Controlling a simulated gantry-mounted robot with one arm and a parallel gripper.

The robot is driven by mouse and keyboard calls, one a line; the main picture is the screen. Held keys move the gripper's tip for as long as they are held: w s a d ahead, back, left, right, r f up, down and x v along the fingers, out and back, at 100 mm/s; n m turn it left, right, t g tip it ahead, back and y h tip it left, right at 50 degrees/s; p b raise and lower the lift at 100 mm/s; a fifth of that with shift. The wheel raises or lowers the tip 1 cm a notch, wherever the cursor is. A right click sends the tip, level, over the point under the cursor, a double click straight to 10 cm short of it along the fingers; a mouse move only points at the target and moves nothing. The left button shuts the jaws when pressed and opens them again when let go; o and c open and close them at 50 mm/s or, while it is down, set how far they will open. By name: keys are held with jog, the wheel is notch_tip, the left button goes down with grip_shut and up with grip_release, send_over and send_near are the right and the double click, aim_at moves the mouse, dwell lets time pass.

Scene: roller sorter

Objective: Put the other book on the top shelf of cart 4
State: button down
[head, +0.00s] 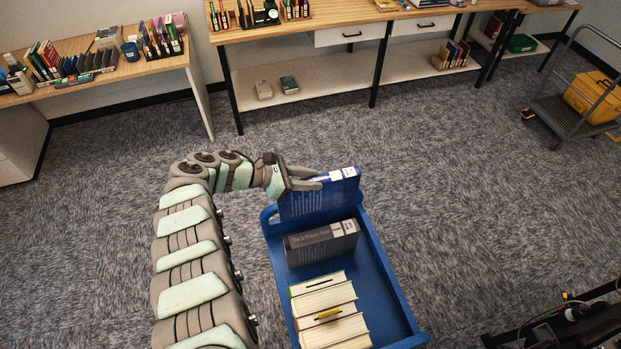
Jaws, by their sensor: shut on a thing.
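My gripper (308,178) is shut on the upper left part of a dark blue book (325,199) with white labels near its top right corner. The book is upright at the far end of a blue cart (388,272). I cannot tell whether its lower edge touches the top shelf. A dark grey book (322,245) with white labels stands on that shelf just nearer. Several cream-paged books (325,303) stand at the near end, one with a yellow item on top. No cart number is readable.
A wooden table with books (88,62) is at the back left, and a long desk with shelves (330,75) runs along the back. A grey trolley (560,112) with a yellow case (592,98) stands at the right. Dark equipment (575,325) is at bottom right. Carpet around the cart is clear.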

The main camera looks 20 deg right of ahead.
aim_at(309, 214)
jog(key=shift+f+b, duration=9.2)
jog(key=shift+f, duration=0.1)
jog(key=shift+f+b, duration=0.35)
jog(key=shift+f, duration=0.2)
jog(key=c, duration=1)
grip_release()
jog(key=shift+a, duration=0.1)
jog(key=v, duration=1)
jog(key=shift+a+r+p, duration=0.2)
jog(key=shift+a+p, duration=0.1)
jog(key=shift+p, duration=0.05)
